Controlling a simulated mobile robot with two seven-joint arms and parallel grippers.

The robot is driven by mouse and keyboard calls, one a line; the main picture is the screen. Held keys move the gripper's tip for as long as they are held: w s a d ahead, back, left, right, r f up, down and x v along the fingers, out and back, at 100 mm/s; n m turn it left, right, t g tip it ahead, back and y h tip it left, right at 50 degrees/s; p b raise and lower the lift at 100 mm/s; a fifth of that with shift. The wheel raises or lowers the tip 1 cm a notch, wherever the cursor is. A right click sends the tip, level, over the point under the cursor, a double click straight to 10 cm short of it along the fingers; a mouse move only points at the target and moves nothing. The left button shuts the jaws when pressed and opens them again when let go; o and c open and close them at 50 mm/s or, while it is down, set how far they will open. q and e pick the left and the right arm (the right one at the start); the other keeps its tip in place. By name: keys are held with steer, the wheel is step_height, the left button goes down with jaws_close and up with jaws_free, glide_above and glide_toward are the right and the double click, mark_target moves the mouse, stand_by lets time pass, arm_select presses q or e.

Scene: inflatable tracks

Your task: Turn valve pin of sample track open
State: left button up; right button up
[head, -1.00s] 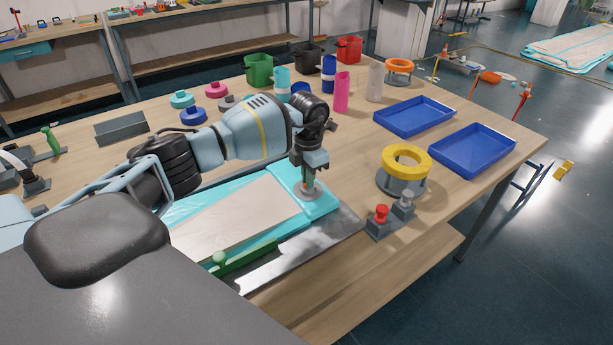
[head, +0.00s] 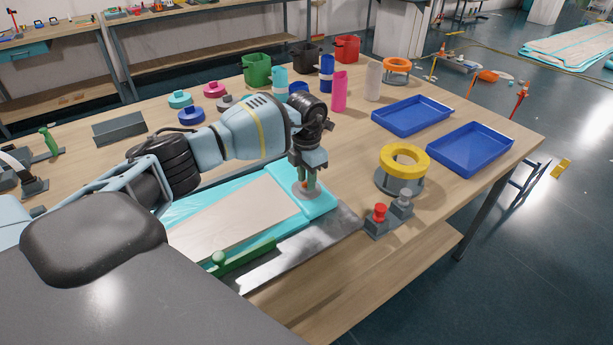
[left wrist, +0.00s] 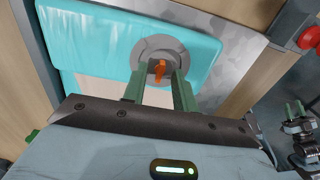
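The sample track (head: 240,208) is a turquoise inflatable with a beige top, lying flat on a grey metal plate on the table. Its round grey valve (left wrist: 176,45) sits at the track's right end, with an orange valve pin (left wrist: 159,70) in the middle. My left gripper (head: 307,188) points down over the valve. In the left wrist view its green fingers (left wrist: 160,77) stand apart, one on each side of the pin, with gaps visible. My right gripper (left wrist: 294,109) shows small at the right edge of the left wrist view, its fingers apart and empty.
A green-handled clamp bar (head: 245,256) lies along the track's front edge. A red-knobbed block (head: 378,222) and a yellow ring on a stand (head: 404,160) are to the right. Blue trays (head: 412,116) and several cups and coloured discs stand farther back.

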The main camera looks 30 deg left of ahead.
arm_select(q)
steer(key=shift+r, duration=0.1)
step_height(320, 180, up, 8)
steer(key=shift+f, duration=0.15)
steer(key=shift+f, duration=0.15)
stand_by(0.6)
